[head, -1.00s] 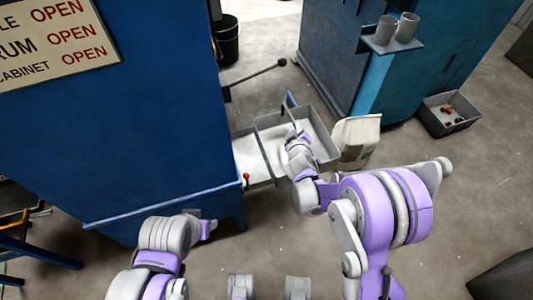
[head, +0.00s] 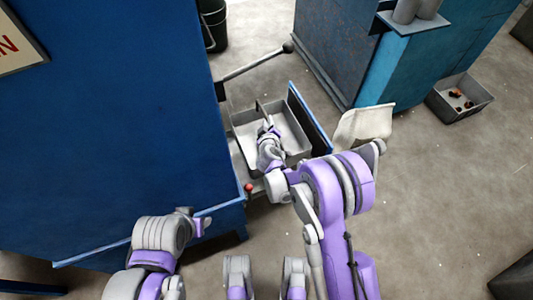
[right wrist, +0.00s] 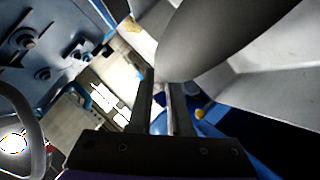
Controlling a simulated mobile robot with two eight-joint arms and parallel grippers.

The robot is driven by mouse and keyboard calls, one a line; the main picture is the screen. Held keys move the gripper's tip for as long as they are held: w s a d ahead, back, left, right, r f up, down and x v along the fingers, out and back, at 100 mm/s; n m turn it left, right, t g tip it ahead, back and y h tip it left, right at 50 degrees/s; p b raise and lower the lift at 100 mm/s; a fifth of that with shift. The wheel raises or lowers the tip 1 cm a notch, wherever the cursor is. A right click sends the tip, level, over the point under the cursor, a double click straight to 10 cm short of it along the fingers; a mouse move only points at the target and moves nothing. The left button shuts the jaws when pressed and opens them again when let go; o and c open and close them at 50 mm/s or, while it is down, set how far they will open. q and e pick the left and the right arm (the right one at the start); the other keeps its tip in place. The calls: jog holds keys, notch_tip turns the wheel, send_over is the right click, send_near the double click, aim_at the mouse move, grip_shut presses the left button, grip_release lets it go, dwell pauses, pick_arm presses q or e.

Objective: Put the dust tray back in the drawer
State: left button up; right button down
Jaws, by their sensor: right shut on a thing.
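The grey dust tray (head: 299,143) is a shallow open box in the head view, beside the blue machine. It lies over or within the drawer, whose blue front panel (head: 309,118) stands upright just right of the tray. Part of the drawer's grey floor shows below the tray; whether the tray rests on it I cannot tell. My right gripper (head: 266,123) reaches into the tray area and is shut on the tray, apparently at a thin upright part. In the right wrist view, the closed fingers (right wrist: 161,105) show close together. My left gripper (head: 205,222) is low beside the machine, its fingers unclear.
The blue machine (head: 110,130) fills the left. A dark lever (head: 255,64) sticks out above the tray, and a red knob (head: 249,187) is below it. A pale sack (head: 363,125) stands right of the drawer. A grey bin (head: 440,103) stands farther right.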

notch_tip(320, 180, down, 10)
jog(key=b, duration=0.2)
jog(key=shift+w+f+b, duration=0.1)
jog(key=shift+f+b, duration=0.1)
jog(key=shift+b, duration=0.1)
jog(key=shift+r, duration=0.1)
jog(key=c, duration=1.2)
grip_release()
jog(key=shift+c, duration=0.2)
jog(key=o, duration=0.4)
